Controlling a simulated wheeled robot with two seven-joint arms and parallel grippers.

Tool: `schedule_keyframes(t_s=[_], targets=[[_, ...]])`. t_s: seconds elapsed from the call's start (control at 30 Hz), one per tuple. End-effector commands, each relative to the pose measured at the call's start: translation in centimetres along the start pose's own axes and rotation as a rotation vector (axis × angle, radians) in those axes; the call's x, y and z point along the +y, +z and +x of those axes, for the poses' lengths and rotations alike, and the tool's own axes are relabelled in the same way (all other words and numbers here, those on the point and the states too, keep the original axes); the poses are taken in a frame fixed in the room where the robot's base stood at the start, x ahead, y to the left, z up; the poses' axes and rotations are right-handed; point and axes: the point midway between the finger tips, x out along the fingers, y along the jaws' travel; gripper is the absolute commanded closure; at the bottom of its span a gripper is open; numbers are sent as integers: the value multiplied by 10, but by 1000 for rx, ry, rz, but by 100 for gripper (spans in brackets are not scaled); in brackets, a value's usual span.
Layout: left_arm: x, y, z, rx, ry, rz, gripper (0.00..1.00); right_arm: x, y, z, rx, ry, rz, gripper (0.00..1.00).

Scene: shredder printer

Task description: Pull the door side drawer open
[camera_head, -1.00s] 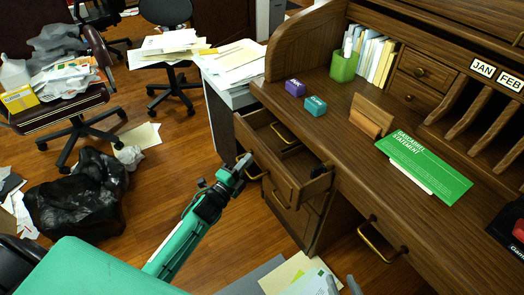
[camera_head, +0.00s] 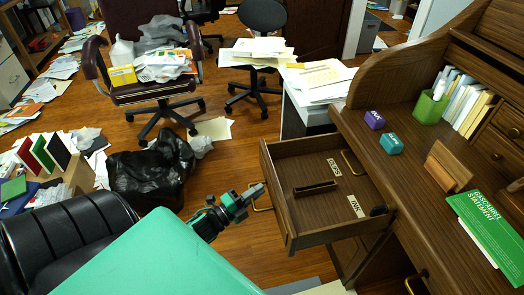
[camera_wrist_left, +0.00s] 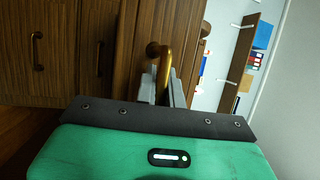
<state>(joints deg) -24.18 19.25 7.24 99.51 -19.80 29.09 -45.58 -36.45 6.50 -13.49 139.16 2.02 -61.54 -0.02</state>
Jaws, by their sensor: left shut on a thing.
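The door side drawer (camera_head: 325,234) stands far out of the desk in the head view, its inside showing a dark divider and two small labels. My left gripper (camera_head: 252,193) is at the drawer's front face, shut on its brass handle (camera_head: 263,197). In the left wrist view, the brass handle (camera_wrist_left: 164,66) runs between the two fingers of my left gripper (camera_wrist_left: 162,94), close to the wooden front. My right gripper is not in view.
The wooden desk (camera_head: 352,118) fills the right side. A black bin bag (camera_head: 150,175) lies on the floor, and a dark red chair (camera_head: 150,92) with papers stands behind it. A black chair (camera_head: 70,245) is at lower left. Some wooden floor shows between the bag and drawer.

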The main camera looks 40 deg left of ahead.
Motion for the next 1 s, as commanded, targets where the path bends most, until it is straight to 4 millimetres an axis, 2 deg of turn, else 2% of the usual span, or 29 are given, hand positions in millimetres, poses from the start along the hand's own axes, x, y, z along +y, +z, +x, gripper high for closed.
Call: schedule_keyframes(t_s=[0.23,0.27,0.37,0.63,0.77,0.87,1.0], targets=[[1,0,0,-1,2,-1,100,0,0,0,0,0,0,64],[1,0,0,-1,2,-1,88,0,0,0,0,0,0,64],[1,0,0,-1,2,-1,69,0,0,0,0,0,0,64],[0,0,0,0,1,-1,68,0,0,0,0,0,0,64],[1,0,-7,0,1,-1,68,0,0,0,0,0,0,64],[1,0,-21,-2,3,-2,68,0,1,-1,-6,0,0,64],[1,0,-50,-2,5,-2,68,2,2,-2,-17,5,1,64]])
